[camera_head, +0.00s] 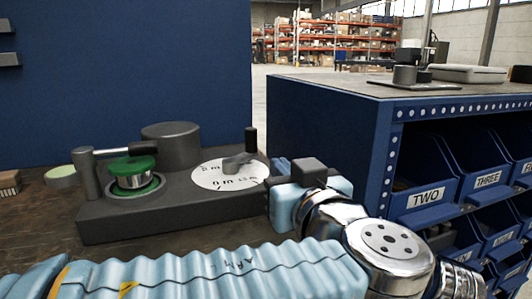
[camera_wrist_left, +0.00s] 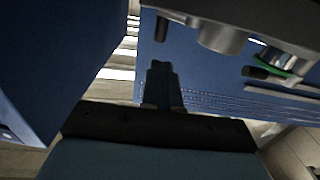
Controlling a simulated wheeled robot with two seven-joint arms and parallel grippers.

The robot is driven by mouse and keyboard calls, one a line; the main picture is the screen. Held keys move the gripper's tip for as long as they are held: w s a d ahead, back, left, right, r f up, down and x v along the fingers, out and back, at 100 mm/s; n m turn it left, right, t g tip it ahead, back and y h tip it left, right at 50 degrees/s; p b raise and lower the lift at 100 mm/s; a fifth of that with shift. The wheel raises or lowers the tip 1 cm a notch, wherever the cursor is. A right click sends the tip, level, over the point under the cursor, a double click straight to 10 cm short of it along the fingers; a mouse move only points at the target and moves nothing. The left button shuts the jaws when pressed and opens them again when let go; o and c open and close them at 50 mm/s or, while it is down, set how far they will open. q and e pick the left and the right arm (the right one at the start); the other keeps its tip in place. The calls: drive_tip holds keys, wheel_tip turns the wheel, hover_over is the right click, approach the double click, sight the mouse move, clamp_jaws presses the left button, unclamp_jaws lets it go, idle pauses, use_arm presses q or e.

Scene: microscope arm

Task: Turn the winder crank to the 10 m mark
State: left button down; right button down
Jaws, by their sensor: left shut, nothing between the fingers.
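The winder has a dark grey base (camera_head: 180,213) on the workbench. Its crank (camera_head: 240,161) lies over a white dial (camera_head: 210,178) and points to the dial's far right, with a black upright handle (camera_head: 251,140) at its end. A "0 m" mark faces the near side; the other marks are too small or partly covered to read surely. My left gripper (camera_head: 308,172) is just right of the winder, apart from the handle. In the left wrist view its dark fingers (camera_wrist_left: 162,78) are together and empty; the handle (camera_wrist_left: 161,28) shows beyond them. My right gripper is not in view.
A blue cabinet (camera_head: 320,120) with labelled bins rises close to the right of my left gripper. My left arm crosses the front.

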sight(251, 139)
use_arm(q)
drive_tip(key=p+x, duration=0.3)
drive_tip(key=x, duration=1)
drive_tip(key=shift+w, duration=0.1)
drive_tip(key=shift+w+f+n+y+b, duration=0.25)
drive_tip(key=shift+w+n+y+b, duration=0.2)
drive_tip(key=shift+y+b, duration=0.15)
drive_tip(key=shift+w+a+g+y, duration=0.1)
drive_tip(key=shift+w+g+y, duration=0.1)
drive_tip(key=shift+g+y, duration=0.1)
drive_tip(key=shift+a+r+n, duration=0.15)
drive_tip(key=shift+r+n, duration=0.1)
